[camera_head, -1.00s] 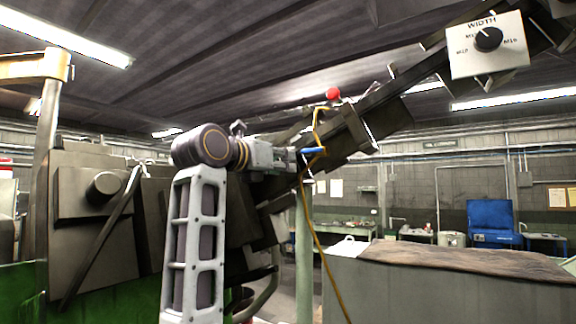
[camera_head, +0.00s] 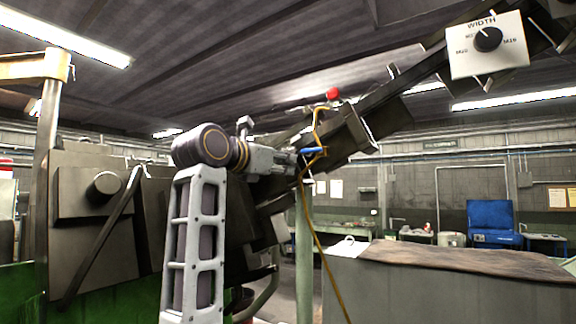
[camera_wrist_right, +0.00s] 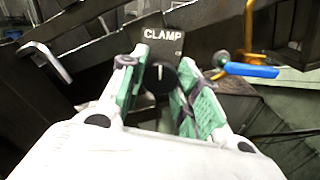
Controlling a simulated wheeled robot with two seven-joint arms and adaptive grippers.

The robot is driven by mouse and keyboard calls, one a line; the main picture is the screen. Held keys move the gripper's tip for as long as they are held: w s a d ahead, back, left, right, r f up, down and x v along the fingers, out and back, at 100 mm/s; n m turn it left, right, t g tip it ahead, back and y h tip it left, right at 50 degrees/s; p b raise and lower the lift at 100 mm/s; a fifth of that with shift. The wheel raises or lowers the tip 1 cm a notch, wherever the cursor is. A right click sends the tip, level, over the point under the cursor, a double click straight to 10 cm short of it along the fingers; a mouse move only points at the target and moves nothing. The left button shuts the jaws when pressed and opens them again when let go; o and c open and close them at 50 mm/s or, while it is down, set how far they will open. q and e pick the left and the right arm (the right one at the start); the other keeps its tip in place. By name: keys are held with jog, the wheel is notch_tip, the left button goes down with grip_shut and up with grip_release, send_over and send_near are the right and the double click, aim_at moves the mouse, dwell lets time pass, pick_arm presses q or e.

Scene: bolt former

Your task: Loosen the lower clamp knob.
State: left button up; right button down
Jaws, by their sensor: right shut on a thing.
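The clamp knob (camera_wrist_right: 160,80) is a dark round knob with a white pointer line, under a black CLAMP label (camera_wrist_right: 163,36) in the right wrist view. The pointer stands about upright. My right gripper (camera_wrist_right: 159,84) has its green-padded fingers on both sides of the knob and is shut on it. In the head view my right gripper (camera_head: 287,160) reaches the dark sloping rail, and its fingertips and the knob are hard to make out there. My left gripper is not in view.
A blue-handled lever (camera_wrist_right: 248,70) sits close to the right of the fingers. A bent metal rod (camera_wrist_right: 48,60) is at the left. A yellow cable (camera_head: 318,235) hangs beside the gripper. A WIDTH dial panel (camera_head: 489,45) is at upper right.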

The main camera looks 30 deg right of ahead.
jog(key=shift+m, duration=1.2)
jog(key=c, duration=0.9)
grip_release()
jog(key=shift+a, duration=0.15)
jog(key=shift+b+v, duration=0.3)
jog(key=shift+v, duration=3.6)
jog(key=shift+w, duration=0.1)
